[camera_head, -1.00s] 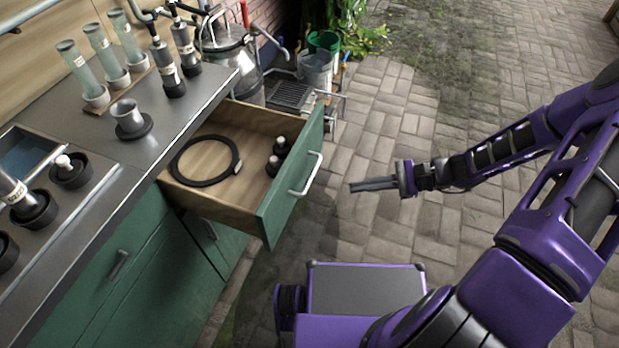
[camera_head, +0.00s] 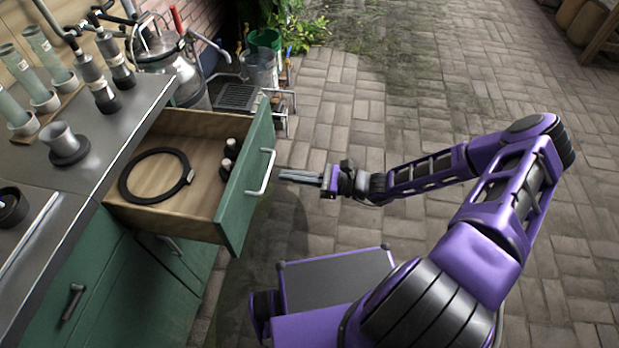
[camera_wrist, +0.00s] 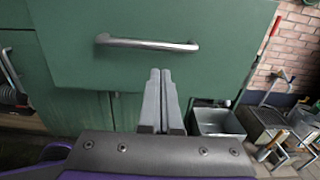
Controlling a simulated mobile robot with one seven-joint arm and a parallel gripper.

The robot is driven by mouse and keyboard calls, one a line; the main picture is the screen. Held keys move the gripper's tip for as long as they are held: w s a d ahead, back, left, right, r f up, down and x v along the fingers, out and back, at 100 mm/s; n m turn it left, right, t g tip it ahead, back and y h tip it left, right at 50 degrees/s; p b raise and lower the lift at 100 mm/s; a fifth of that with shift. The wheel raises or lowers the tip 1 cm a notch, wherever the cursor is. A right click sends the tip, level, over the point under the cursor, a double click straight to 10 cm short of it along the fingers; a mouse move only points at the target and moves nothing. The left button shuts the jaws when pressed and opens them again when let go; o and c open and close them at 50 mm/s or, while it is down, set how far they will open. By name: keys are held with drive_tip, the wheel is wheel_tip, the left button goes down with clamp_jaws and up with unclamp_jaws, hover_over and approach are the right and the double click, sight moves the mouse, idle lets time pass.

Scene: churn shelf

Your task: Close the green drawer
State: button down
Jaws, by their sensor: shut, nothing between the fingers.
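The green drawer (camera_head: 246,186) stands pulled out from the green cabinet under the counter. A black ring (camera_head: 157,176) and small dark bottles (camera_head: 228,156) lie inside it. Its silver bar handle (camera_head: 263,172) is on the front face. My gripper (camera_head: 283,175) is shut and empty, pointing at the drawer front, a short way right of the handle in the head view. In the wrist view, the shut fingers (camera_wrist: 160,76) point toward the drawer front (camera_wrist: 225,62), just below the handle (camera_wrist: 147,43). I cannot tell whether the tips touch it.
The counter (camera_head: 100,135) holds glass tubes, metal milking parts and a cup (camera_head: 62,142). A metal milk can (camera_head: 165,60), buckets (camera_head: 262,62) and a floor grate (camera_head: 238,96) stand behind the drawer. The brick paving to the right is open.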

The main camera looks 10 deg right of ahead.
sight(257, 171)
drive_tip(key=x, duration=0.5)
drive_tip(key=shift+w+a, duration=0.1)
drive_tip(key=shift+a, duration=0.25)
drive_tip(key=shift+a, duration=0.1)
